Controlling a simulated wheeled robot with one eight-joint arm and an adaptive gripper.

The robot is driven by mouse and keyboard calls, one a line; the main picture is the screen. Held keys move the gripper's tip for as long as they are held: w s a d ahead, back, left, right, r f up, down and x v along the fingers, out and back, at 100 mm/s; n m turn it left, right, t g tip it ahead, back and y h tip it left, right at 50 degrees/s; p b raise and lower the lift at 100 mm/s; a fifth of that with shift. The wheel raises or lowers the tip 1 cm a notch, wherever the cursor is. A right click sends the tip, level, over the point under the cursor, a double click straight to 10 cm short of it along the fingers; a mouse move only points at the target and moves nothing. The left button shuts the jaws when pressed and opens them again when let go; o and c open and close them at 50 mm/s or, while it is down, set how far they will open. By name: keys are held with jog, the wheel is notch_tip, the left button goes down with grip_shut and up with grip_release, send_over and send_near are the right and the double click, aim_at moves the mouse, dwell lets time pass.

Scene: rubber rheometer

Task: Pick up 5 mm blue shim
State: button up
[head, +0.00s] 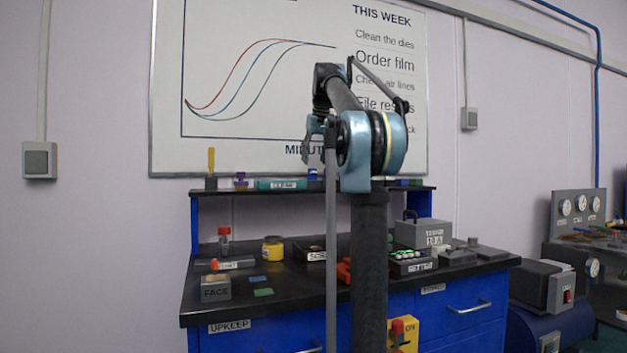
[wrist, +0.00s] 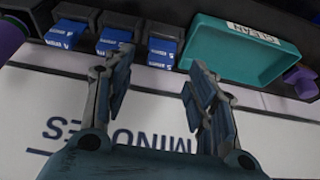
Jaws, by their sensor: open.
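In the wrist view, which looks upside down, three blue labelled blocks sit in dark holders along the shelf: a left one (wrist: 68,29), a middle one (wrist: 114,40) and a right one (wrist: 162,50). They look like shims. Their small print is too blurred to read, so I cannot tell which is 5 mm. My gripper (wrist: 158,65) is open and empty, with its fingers spread below the middle and right blocks in the picture. In the head view my gripper (head: 314,126) hangs above the shelf, partly hidden by my arm.
A teal CLEAN tray (wrist: 222,52) stands beside the right block; it also shows on the shelf (head: 262,185). The whiteboard (head: 240,110) is close behind. The bench below holds a yellow jar (head: 273,249), a FACE block (head: 215,291) and small flat blue (head: 257,279) and green (head: 263,292) pieces.

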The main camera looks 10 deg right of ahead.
aim_at(312, 170)
jog(key=shift+x, duration=2.9)
jog(key=shift+w, duration=0.1)
jog(key=c, duration=1.1)
